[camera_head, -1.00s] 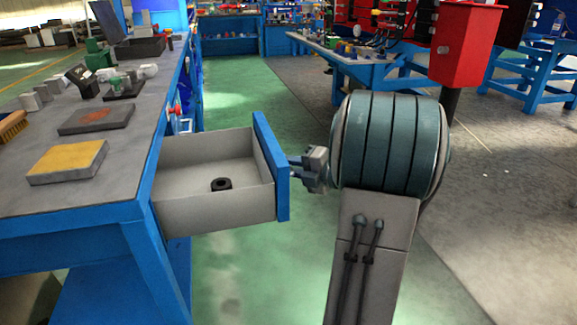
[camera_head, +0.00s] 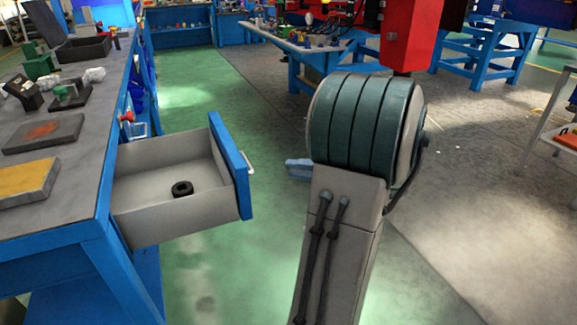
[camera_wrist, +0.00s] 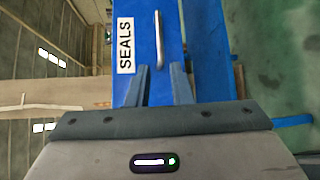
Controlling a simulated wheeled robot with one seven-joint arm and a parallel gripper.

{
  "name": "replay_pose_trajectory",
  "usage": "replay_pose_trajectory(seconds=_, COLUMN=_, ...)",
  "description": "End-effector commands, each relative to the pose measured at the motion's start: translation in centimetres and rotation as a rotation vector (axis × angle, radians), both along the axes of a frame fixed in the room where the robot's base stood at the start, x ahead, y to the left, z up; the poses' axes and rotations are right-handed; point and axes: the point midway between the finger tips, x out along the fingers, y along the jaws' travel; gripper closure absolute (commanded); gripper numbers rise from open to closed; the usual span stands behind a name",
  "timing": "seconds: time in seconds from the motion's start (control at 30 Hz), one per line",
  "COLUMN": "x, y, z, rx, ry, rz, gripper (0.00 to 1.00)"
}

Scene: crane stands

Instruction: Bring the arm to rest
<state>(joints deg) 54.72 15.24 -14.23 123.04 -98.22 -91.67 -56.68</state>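My arm (camera_head: 345,215) stands in the middle of the head view, with its rounded teal link blocking what lies behind. A blue-grey part at its left edge looks like my gripper (camera_head: 298,168), mostly hidden. In the wrist view my gripper (camera_wrist: 161,78) shows two blue-grey fingers apart, with nothing between them. The open drawer (camera_head: 228,165) has a blue front and a silver handle (camera_head: 248,163), and the fingers are clear of it. In the wrist view the handle (camera_wrist: 160,40) and a "SEALS" label (camera_wrist: 125,47) show beyond the fingertips.
A black ring (camera_head: 182,188) lies in the drawer. The blue workbench (camera_head: 60,225) at left carries blocks and tools. A red cabinet (camera_head: 408,35) and another blue bench (camera_head: 300,45) stand behind.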

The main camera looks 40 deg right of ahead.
Motion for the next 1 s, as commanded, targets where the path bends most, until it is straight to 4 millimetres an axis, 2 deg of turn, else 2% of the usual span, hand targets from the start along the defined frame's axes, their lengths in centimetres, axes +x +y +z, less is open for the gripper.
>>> replay_pose_trajectory(seconds=0.57, x=0.2, y=0.0, z=0.3, rx=-0.001, ry=0.003, rz=-0.007, gripper=0.80)
replay_pose_trajectory(seconds=0.67, x=1.5, y=0.2, z=1.8, rx=-0.002, ry=0.013, rz=-0.047, gripper=0.80)
replay_pose_trajectory(seconds=0.73, x=3.0, y=0.3, z=3.6, rx=-0.001, ry=0.029, rz=-0.107, gripper=0.80)
replay_pose_trajectory(seconds=0.9, x=7.3, y=0.6, z=9.2, rx=0.055, ry=0.079, rz=-0.331, gripper=0.80)
replay_pose_trajectory(seconds=1.0, x=9.0, y=1.0, z=12.2, rx=0.126, ry=0.113, rz=-0.470, gripper=0.80)
